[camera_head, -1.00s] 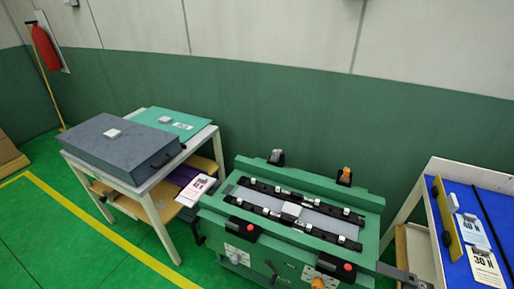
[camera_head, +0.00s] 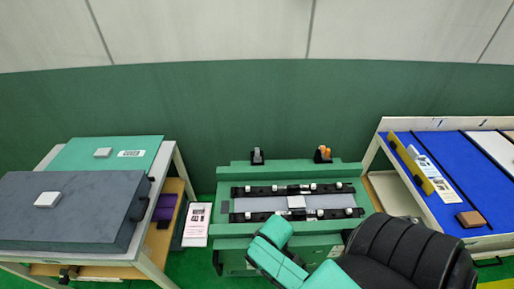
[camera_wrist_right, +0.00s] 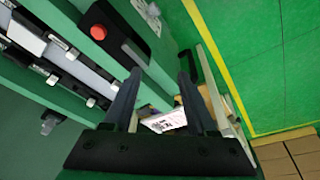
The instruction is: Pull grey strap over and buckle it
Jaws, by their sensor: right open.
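I cannot clearly pick out a grey strap or its buckle in either view. A dark grey case (camera_head: 75,212) lies closed on the left table, with small black fittings on its right side. A teal case (camera_head: 112,153) lies behind it. My right gripper (camera_wrist_right: 159,74) is open and empty in the right wrist view, its fingers beside the green fixture and above a printed card (camera_wrist_right: 165,121). In the head view my right arm reaches in at the bottom, and its gripper is hidden. My left gripper is not in view.
The green fixture (camera_head: 228,181) with black clip rails (camera_head: 265,190) stands in the middle; its red button (camera_wrist_right: 98,32) is near the gripper. The left table (camera_head: 160,253) is beside it. A blue-topped table (camera_head: 440,168) stands right. The green wall is behind.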

